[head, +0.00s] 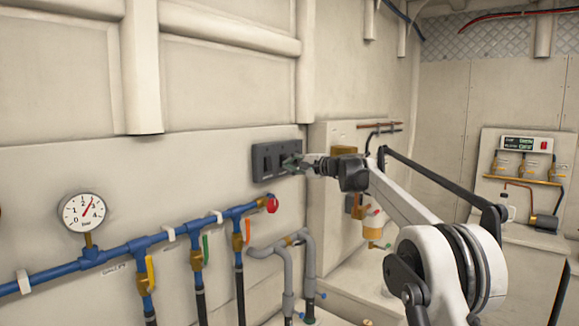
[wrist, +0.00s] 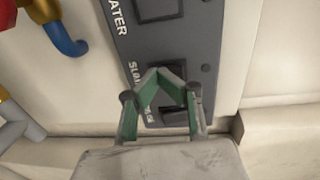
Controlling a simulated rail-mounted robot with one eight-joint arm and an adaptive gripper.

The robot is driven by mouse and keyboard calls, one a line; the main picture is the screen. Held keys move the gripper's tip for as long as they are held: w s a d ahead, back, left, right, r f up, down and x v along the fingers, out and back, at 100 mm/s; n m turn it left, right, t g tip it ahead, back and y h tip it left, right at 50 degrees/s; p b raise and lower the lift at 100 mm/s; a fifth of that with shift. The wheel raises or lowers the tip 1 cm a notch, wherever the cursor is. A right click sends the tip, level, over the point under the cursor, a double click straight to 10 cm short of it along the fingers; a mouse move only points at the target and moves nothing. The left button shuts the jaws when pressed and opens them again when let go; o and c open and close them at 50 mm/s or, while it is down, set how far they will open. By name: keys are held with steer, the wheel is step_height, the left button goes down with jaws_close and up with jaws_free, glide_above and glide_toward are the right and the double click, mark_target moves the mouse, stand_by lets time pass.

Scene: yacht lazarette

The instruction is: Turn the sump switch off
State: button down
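A dark grey switch panel (head: 262,150) is fixed to the pale wall in the head view, with rocker switches on it. My gripper (head: 286,162) is at the right part of the panel. In the wrist view my gripper's green-padded fingers (wrist: 162,74) meet at the tips with nothing held. I cannot tell whether they touch the panel.
Another rocker switch (wrist: 157,8), by lettering ending "ATER", is higher on the panel. Blue pipework (head: 135,245) with coloured valve levers and a pressure gauge (head: 83,212) runs below and left. Grey pipes (head: 284,248) stand below the panel. A wall ledge is at its right.

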steer(key=s+d+f+b, duration=0.2)
steer(key=s+d, duration=0.5)
steer(key=d, duration=0.4)
steer(key=shift+s+d+f+b, duration=0.25)
steer(key=shift+f+b, duration=0.15)
steer(key=shift+b, duration=0.4)
steer(key=shift+s, duration=0.1)
steer(key=s+d+f+n+g+h, duration=0.15)
steer(key=s+h, duration=0.25)
steer(key=s, duration=1.1)
steer(key=s+d+f+n+h+b, duration=0.1)
steer(key=s+d+f+h, duration=0.2)
steer(key=s, duration=1.1)
steer(key=s+d+f+n+h, duration=0.2)
steer(key=s+d+f, duration=0.6)
steer(key=s+f, duration=0.6)
steer(key=s+d+f+n+h+b, duration=0.1)
steer(key=s+d+f+n+h, duration=0.1)
steer(key=s+d+f+h, duration=0.3)
steer(key=s+d+f+g, duration=0.1)
steer(key=s+f, duration=0.3)
steer(key=s, duration=0.6)
steer(key=shift+f+b, duration=0.25)
steer(key=shift+b, duration=0.1)
